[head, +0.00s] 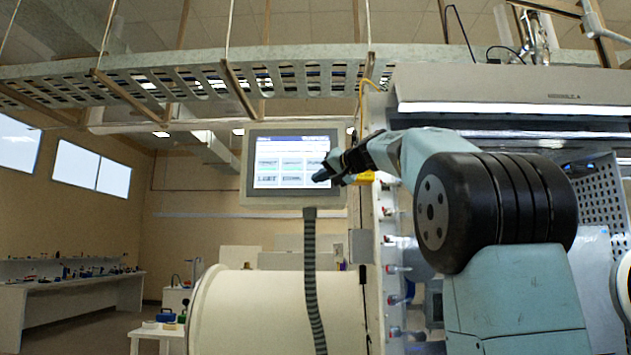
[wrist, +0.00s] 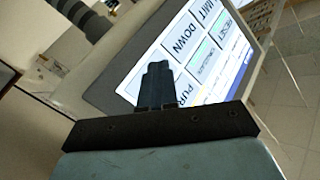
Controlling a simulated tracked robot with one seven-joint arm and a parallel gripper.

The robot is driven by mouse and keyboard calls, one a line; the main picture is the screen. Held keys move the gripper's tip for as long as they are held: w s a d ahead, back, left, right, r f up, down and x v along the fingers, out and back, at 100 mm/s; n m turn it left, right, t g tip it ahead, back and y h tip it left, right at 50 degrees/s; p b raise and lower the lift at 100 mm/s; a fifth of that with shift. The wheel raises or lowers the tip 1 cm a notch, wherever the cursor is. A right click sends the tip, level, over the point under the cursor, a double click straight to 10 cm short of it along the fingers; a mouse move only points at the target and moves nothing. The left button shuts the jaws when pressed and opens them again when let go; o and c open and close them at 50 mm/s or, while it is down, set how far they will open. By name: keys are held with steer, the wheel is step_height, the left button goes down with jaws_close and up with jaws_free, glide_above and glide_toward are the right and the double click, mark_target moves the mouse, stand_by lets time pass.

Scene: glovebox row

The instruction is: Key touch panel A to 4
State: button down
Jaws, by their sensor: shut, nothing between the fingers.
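The touch panel (head: 293,165) hangs upright at the centre of the head view, with a lit screen in a pale frame. It has a blue title bar and two rows of boxed keys; the labels are too small to read there. In the wrist view my gripper (wrist: 158,70) covers part of the screen edge. I cannot tell if it touches.
A cabinet side with red and blue fittings (head: 390,240) stands right of the panel. A perforated tray (head: 180,80) runs overhead. Floor is open at left, before a white bench (head: 80,290).

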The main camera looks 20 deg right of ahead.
steer(key=shift+s+a, duration=0.2)
steer(key=shift+s, duration=0.45)
steer(key=s, duration=0.1)
steer(key=s+a, duration=0.1)
steer(key=s, duration=0.2)
steer(key=shift+s+a, duration=0.3)
steer(key=shift+s, duration=0.1)
stand_by(2.5)
steer(key=s+f+g+h, duration=0.2)
steer(key=s+f+g, duration=0.1)
steer(key=s+f, duration=0.8)
steer(key=s+f+n+g+h, duration=0.1)
steer(key=s+f+g+h, duration=0.2)
steer(key=s+f, duration=0.9)
steer(key=s+f+n+g+h, duration=0.1)
steer(key=s+f, duration=1)
steer(key=f, duration=1.4)
steer(key=shift+s+a+f+g+h, duration=0.2)
steer(key=shift+s+a+g+h, duration=0.15)
steer(key=shift+g+h, duration=0.5)
